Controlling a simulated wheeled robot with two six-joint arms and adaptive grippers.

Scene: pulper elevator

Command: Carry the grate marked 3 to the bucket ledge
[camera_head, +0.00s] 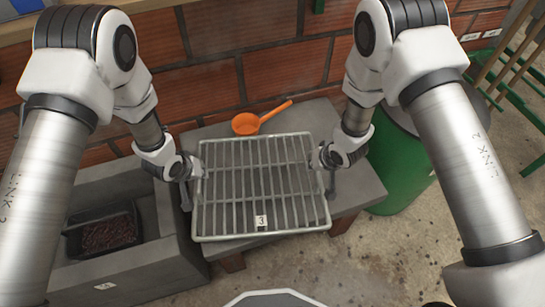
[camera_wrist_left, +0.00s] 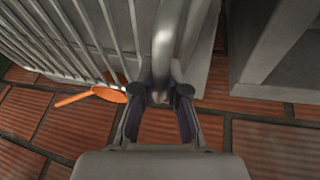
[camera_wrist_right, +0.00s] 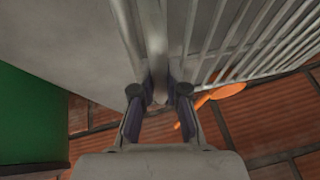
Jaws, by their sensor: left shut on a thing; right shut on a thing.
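The grate marked 3 (camera_head: 262,239) is a metal frame with parallel bars and a small white 3 tag near its front edge. It is over the grey table, with its front reaching to or past the table's edge; I cannot tell how high it is. My left gripper (camera_head: 190,172) is shut on its left side bar, also seen in the left wrist view (camera_wrist_left: 162,40). My right gripper (camera_head: 326,163) is shut on its right side bar, also seen in the right wrist view (camera_wrist_right: 157,40). I cannot tell which surface is the bucket ledge.
An orange ladle (camera_head: 246,124) lies on the grey table (camera_head: 350,192) behind the grate. A grey basin (camera_head: 135,268) at left holds a black container (camera_head: 127,212) of brown beans. A green barrel (camera_head: 403,165) stands at right. A brick wall (camera_head: 283,68) closes the back.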

